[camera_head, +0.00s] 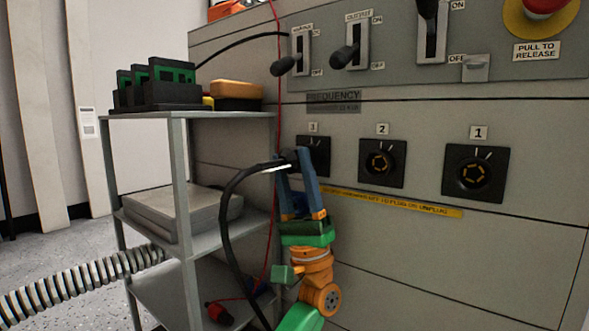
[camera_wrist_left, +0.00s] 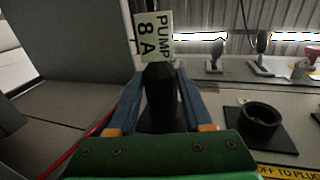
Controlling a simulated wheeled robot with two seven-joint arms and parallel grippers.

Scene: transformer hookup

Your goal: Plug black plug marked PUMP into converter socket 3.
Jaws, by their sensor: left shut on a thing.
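The black plug (camera_wrist_left: 160,96) carries a white tag (camera_wrist_left: 152,37) reading PUMP 8 A. My left gripper (camera_head: 297,162) is shut on the plug, with its blue fingers on both sides of it. The plug is at the panel in front of converter socket 3 (camera_head: 318,152), whose left part is covered by plug and fingers. I cannot tell whether the plug is seated or just short of the socket. Its thick black cable (camera_head: 229,220) loops left and down. Socket 2 (camera_head: 381,163) and socket 1 (camera_head: 475,173) are empty. My right gripper is not in view.
A grey shelf (camera_head: 187,217) stands close left of my arm, with black-green blocks (camera_head: 152,86) and an orange-topped box (camera_head: 236,94) on top. A thin red cable (camera_head: 273,200) hangs beside it. Lever switches (camera_head: 350,50) and a red stop button (camera_head: 541,6) are above the sockets.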

